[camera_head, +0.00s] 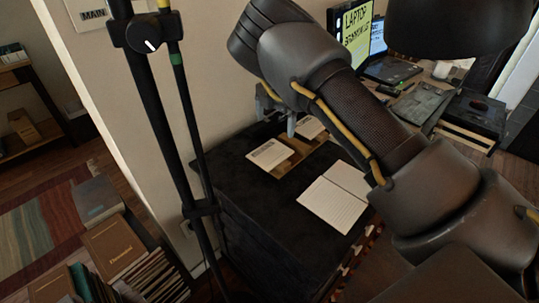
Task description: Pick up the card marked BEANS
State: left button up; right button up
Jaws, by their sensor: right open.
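Two pale cards lie on a brown board or tray (293,168) on a dark cabinet top (235,165). The nearer card (270,153) has a line of dark print too small to read. The farther card (309,127) is partly covered by my right gripper and arm. I cannot tell which one, if either, says BEANS. My right gripper (277,112) hangs above the back of the cabinet top, close to the wall, with its fingers apart and nothing seen between them. My right arm hides part of the cabinet's back edge. My left gripper is not in view.
An open lined notebook (333,203) lies right of the cards. A black pole stand (165,130) rises left of the cabinet, before the wall. Books (115,247) are stacked on the floor at lower left. A desk with a laptop (392,70) is at back right.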

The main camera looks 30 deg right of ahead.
send_over(275, 151)
jog(key=shift+f, duration=2.35)
notch_tip(275, 151, down, 5)
jog(key=shift+w+r, duration=0.15)
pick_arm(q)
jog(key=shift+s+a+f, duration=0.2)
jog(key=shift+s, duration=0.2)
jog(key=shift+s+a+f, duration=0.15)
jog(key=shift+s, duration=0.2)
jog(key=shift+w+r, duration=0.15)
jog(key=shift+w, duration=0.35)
pick_arm(e)
jog(key=c, duration=0.7)
jog(key=shift+r, duration=0.1)
